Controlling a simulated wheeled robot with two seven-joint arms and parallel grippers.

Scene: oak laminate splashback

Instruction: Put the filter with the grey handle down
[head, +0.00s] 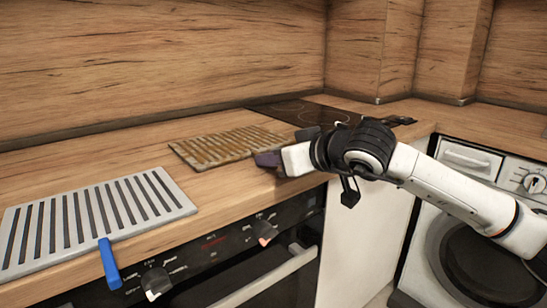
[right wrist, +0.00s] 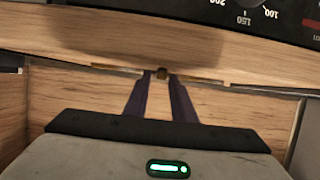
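The brown, stained slatted filter (head: 215,148) is at the middle of the worktop in the head view, flat or nearly so. I cannot tell whether it touches the worktop. My right gripper (head: 268,160) is at its right end, with purple fingers. In the right wrist view the fingertips (right wrist: 162,74) close around a small dark piece at the filter's thin edge (right wrist: 208,80). The handle's grey colour does not show clearly; the gripper hides most of it. A cleaner grey slatted filter (head: 88,215) with a blue handle (head: 109,264) lies at the left. My left gripper is out of view.
A black hob (head: 310,112) lies behind my right gripper. The oven front (head: 225,250) with knobs is below the worktop edge, and a washing machine (head: 480,240) stands at the right. The wooden splashback (head: 160,65) closes the back. Bare worktop (head: 90,165) lies behind the filters.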

